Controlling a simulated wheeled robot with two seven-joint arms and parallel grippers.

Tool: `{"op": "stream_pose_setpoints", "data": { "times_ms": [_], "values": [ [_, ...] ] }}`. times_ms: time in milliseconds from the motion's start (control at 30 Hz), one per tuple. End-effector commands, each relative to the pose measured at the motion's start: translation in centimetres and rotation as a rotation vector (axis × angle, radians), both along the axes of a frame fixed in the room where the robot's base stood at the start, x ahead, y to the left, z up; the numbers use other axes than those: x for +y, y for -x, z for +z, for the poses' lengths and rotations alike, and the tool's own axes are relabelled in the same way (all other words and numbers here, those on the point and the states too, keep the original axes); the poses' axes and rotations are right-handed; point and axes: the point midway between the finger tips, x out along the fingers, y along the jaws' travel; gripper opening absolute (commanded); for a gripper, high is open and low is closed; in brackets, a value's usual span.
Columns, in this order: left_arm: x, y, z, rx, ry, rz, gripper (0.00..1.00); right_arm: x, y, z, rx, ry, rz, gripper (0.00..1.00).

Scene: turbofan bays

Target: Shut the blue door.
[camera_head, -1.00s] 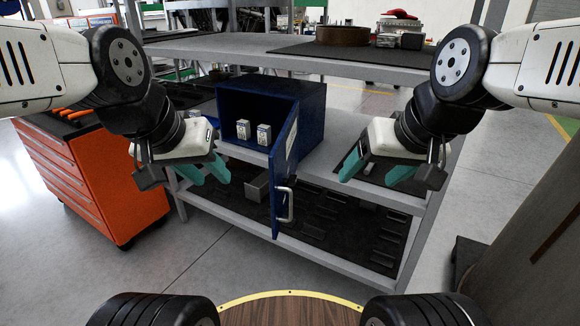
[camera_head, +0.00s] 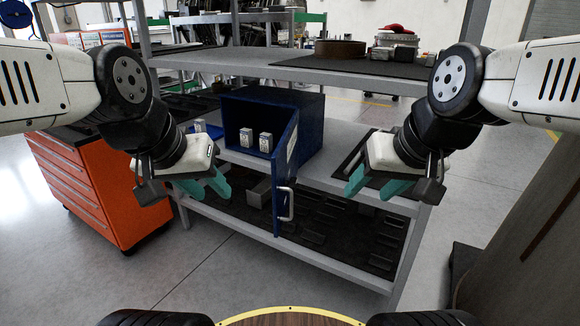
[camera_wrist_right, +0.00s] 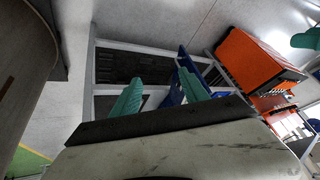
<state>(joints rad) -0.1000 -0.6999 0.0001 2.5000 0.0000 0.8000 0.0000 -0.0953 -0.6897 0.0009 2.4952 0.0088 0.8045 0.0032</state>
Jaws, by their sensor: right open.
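A dark blue cabinet (camera_head: 308,122) stands on the middle shelf of the grey rack, with two small pale boxes inside. Its blue door (camera_head: 285,172) stands open, swung out towards me past the shelf's front edge, with a silver handle (camera_head: 286,205) near its lower part. My left gripper (camera_head: 206,189) is left of the door, apart from it, with its teal fingers spread and empty. My right gripper (camera_head: 374,188) is right of the door, apart from it, open and empty. In the right wrist view the blue door (camera_wrist_right: 182,66) shows beyond the right fingers.
An orange tool cabinet (camera_head: 97,187) stands at the left. The rack's upper shelf (camera_head: 230,60) runs above the blue cabinet and carries a brown ring (camera_head: 340,48). A dark column (camera_head: 510,220) stands at the right. Floor is clear in front of the rack.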

Motion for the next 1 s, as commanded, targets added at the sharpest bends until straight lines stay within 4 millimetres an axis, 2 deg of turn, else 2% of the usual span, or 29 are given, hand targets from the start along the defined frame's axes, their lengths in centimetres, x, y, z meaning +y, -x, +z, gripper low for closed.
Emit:
{"op": "stream_pose_setpoints", "data": {
  "times_ms": [33,233,267,467,700,833,1000],
  "values": [
    [0.0,0.0,0.0,0.0,0.0,0.0,0.36,0.1,-0.3,-0.2,0.025,-0.013,-0.013,0.41],
    [0.0,0.0,0.0,0.0,0.0,0.0,0.36,1.5,-2.4,-2.3,0.269,-0.159,-0.137,0.02],
    [0.0,0.0,0.0,0.0,0.0,0.0,0.36,1.8,-2.9,-2.7,0.316,-0.192,-0.165,0.0],
    [0.0,0.0,0.0,0.0,0.0,0.0,0.36,3.8,-6.4,-5.5,0.632,-0.428,-0.346,0.0],
    [0.0,0.0,0.0,0.0,0.0,0.0,0.36,5.2,-11.8,-9.0,0.991,-0.75,-0.557,0.0],
    [0.0,0.0,0.0,0.0,0.0,0.0,0.36,5.2,-15.1,-11.1,1.175,-0.946,-0.664,0.0],
    [0.0,0.0,0.0,0.0,0.0,0.0,0.36,4.0,-19.6,-14.1,1.39,-1.222,-0.784,0.0]
  ]
}}
